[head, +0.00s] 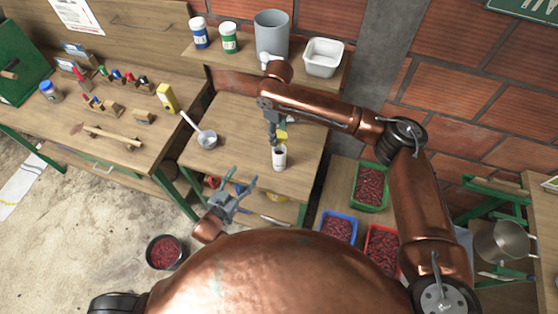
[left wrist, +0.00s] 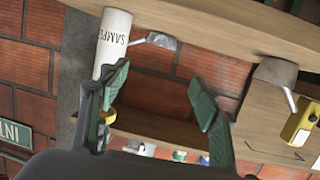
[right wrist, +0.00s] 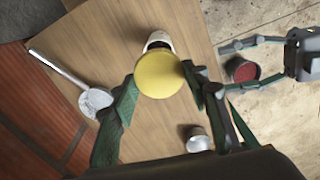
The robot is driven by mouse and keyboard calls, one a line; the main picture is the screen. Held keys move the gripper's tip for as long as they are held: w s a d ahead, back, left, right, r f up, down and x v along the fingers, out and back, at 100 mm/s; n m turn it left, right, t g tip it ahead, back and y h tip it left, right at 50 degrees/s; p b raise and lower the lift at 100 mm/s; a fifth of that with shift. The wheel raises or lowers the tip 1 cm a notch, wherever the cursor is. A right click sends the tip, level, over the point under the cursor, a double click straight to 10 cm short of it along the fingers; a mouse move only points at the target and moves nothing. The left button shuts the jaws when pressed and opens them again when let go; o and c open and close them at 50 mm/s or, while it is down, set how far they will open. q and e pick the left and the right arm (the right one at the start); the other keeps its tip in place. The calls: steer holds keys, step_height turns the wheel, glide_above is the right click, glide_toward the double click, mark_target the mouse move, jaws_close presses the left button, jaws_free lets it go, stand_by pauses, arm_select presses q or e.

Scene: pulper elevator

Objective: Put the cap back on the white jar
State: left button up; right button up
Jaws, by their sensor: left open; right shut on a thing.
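The white jar (head: 279,158) stands upright and open on the small wooden table. In the left wrist view, the jar (left wrist: 112,42) shows part of a "SAMPLE" label. My right gripper (head: 275,128) is shut on the yellow cap (head: 282,135) just above the jar. In the right wrist view, the cap (right wrist: 160,75) sits between my fingers and covers part of the jar (right wrist: 157,40), whose dark mouth shows past the cap's edge. The exact gap cannot be told. My left gripper (head: 238,197) is open and empty, lower left of the jar, near the table's front edge.
A metal scoop (head: 207,139) lies on the table left of the jar. A shelf behind holds a grey container (head: 271,32), a white tub (head: 323,57) and two lidded jars. Crates of red cherries, including a green one (head: 370,184), stand at the right.

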mark_target(275, 158)
arm_select(q)
steer(key=d+m+h, duration=0.1)
steer(key=d+h, duration=0.1)
steer(key=d, duration=0.1)
steer(key=d+r+m+h, duration=0.1)
steer(key=d, duration=0.2)
steer(key=shift+s+r+h, duration=0.1)
steer(key=shift+r+h, duration=0.1)
steer(key=shift+h, duration=0.2)
steer(key=shift+s+d+r+m+h, duration=0.1)
steer(key=shift+s+d+m+h, duration=0.05)
steer(key=shift+d+m+h, duration=0.2)
steer(key=shift+d, duration=0.1)
steer(key=x, duration=1.2)
steer(key=shift+c, duration=0.4)
jaws_close()
